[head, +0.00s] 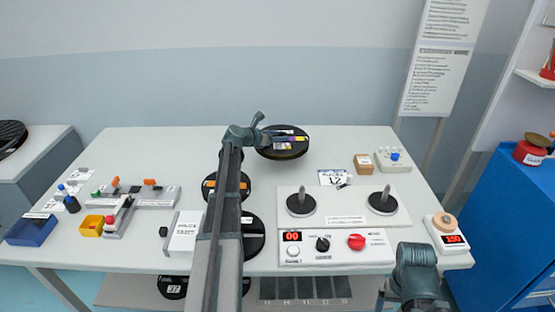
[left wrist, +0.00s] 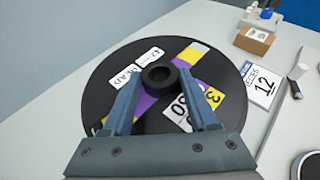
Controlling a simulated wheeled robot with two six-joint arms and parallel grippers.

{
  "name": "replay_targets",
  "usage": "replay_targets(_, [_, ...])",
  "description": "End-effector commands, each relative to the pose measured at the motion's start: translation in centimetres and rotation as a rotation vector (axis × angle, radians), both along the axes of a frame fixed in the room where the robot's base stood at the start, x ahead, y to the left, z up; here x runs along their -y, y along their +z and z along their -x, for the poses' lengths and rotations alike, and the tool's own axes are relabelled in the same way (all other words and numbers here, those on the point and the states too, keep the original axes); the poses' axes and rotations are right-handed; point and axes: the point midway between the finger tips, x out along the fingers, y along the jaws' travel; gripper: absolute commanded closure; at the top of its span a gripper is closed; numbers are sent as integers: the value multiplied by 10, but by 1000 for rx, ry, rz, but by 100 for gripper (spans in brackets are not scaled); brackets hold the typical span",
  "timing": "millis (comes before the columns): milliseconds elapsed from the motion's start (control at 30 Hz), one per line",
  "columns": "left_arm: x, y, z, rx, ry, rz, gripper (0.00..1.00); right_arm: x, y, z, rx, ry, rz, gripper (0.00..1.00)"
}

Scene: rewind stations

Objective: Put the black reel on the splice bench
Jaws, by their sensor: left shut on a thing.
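The black reel (head: 300,147), with yellow, purple and white labels, is at the back middle of the table in the head view. It fills much of the left wrist view (left wrist: 105,75). My left gripper (left wrist: 158,78) is shut on its raised black hub, one blue finger on each side. I cannot tell whether the reel touches the table. My right gripper (head: 408,300) is at the bottom right, empty as far as it shows, its jaws unclear. A white booklet marked with "SPLICE" (head: 184,236) lies left of my left arm on the white table (head: 150,145).
Other black reels (head: 256,240) lie partly under my left arm. A white rewind unit (head: 340,252) with two spindles (head: 301,203) stands right of it. A cardboard box (head: 364,163) stands back right.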

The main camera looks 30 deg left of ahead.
Motion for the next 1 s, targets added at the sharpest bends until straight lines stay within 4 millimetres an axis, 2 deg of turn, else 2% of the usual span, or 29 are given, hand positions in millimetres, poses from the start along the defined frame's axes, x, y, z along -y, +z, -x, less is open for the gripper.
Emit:
replay_targets(33, [0,-16,0,1,0,1,100,0,-16,0,0,0,0,9])
replay_targets(200, [0,-41,0,1,0,1,100,0,-41,0,0,1,0,9])
replay_targets(467, [0,-44,0,1,0,1,100,0,-44,0,0,1,0,9])
replay_targets(800, [0,-81,0,1,0,1,100,0,-81,0,0,1,0,9])
replay_targets(1000, [0,-81,0,1,0,1,100,0,-81,0,0,1,0,9])
